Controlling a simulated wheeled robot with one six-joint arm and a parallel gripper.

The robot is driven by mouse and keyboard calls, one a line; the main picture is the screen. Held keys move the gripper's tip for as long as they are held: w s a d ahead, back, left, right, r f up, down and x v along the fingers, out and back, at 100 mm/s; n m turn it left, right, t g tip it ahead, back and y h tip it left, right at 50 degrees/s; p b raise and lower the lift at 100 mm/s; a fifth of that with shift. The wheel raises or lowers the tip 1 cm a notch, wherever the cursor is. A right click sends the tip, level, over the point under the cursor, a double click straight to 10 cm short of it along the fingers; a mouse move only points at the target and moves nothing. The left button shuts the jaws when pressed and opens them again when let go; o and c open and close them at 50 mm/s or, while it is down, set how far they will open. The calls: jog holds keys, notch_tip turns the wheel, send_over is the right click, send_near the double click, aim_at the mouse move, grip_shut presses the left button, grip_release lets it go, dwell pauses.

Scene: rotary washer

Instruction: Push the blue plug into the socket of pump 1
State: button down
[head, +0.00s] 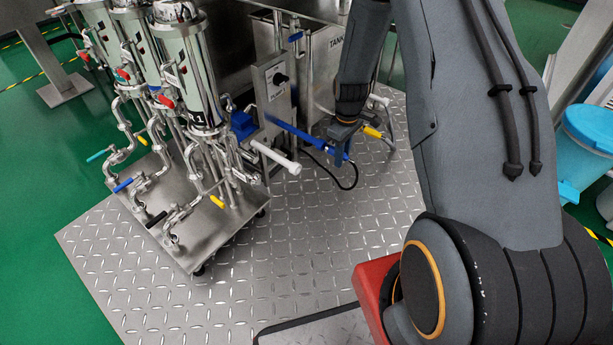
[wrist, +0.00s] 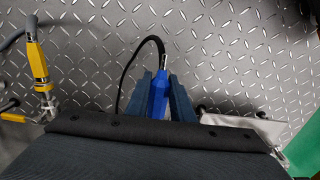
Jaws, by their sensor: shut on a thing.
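The blue plug (wrist: 159,95) is between the two fingers of my gripper (wrist: 162,88) in the wrist view, with its black cable curving away to the left. In the head view the plug (head: 338,154) shows at the tip of my gripper (head: 346,134), held above the tread-plate floor. My gripper is shut on it. A blue box-like part (head: 243,123) sits low behind the pump stand, left of the gripper and apart from the plug. I cannot tell whether it is pump 1, and no socket opening is clear in either view.
A yellow-gripped hose (head: 373,132) is close on the right, also in the wrist view (wrist: 38,62). The steel pump stand (head: 205,228) is at left. The tread plate (head: 290,250) in front is clear.

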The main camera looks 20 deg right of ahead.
jog(key=shift+w+a, duration=0.2)
jog(key=shift+w, duration=0.05)
jog(key=c, duration=1.5)
grip_release()
jog(key=shift+o, duration=0.2)
jog(key=shift+s, duration=0.1)
jog(key=shift+s+d, duration=0.5)
jog(key=shift+s, duration=0.1)
jog(key=shift+w+a+f+b, duration=0.1)
jog(key=shift+w+f+b, duration=0.1)
jog(key=shift+b, duration=0.85)
jog(key=s+d, duration=0.4)
jog(key=s, duration=0.1)
jog(key=s+a+b, duration=0.3)
jog(key=s+a, duration=0.4)
jog(key=a, duration=0.4)
jog(key=shift+s+a+r, duration=0.2)
jog(key=shift+s+a, duration=0.1)
jog(key=shift+s, duration=0.1)
